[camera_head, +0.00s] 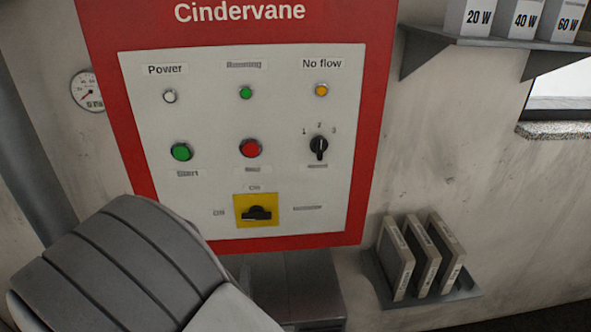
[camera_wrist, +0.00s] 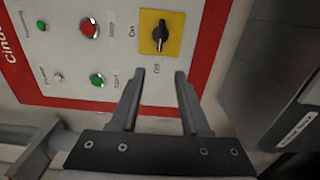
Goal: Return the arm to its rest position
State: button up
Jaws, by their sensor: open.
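My gripper (camera_wrist: 159,72) shows in the wrist view, open and empty, its two dark fingers apart. Its fingertips appear just below the yellow plate (camera_wrist: 174,46) with a black rotary switch (camera_wrist: 161,33); I cannot tell how far off the panel they are. In the head view my arm (camera_head: 120,265) fills the lower left, and the gripper is not visible. The Cindervane control panel (camera_head: 215,115) is white with a red border. Its black switch (camera_head: 256,213) has its handle lying sideways, in line with the OFF label.
The panel also holds lamps, a green button (camera_head: 181,152), a red button (camera_head: 249,148) and a selector (camera_head: 319,147). A low rack (camera_head: 425,293) with upright slabs is at right, a shelf (camera_head: 480,41) above it. A grey box (camera_wrist: 265,70) stands right in the wrist view.

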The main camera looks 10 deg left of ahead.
jog(key=w+d+r+m+g, duration=0.7)
jog(key=d+r+m+g, duration=0.15)
jog(key=m, duration=0.45)
jog(key=s+d+r+m+g+h, duration=0.1)
jog(key=s+d+r+m+h, duration=0.1)
jog(key=s+d, duration=0.6)
jog(key=s+d+r+m+g+h, duration=0.2)
jog(key=s+d+r+m, duration=0.3)
jog(key=s+d, duration=0.3)
jog(key=d, duration=0.4)
jog(key=shift+d+r+m, duration=0.15)
jog(key=shift+d+m, duration=0.2)
jog(key=shift+m, duration=0.05)
jog(key=shift+d+g, duration=0.2)
jog(key=shift+g, duration=0.05)
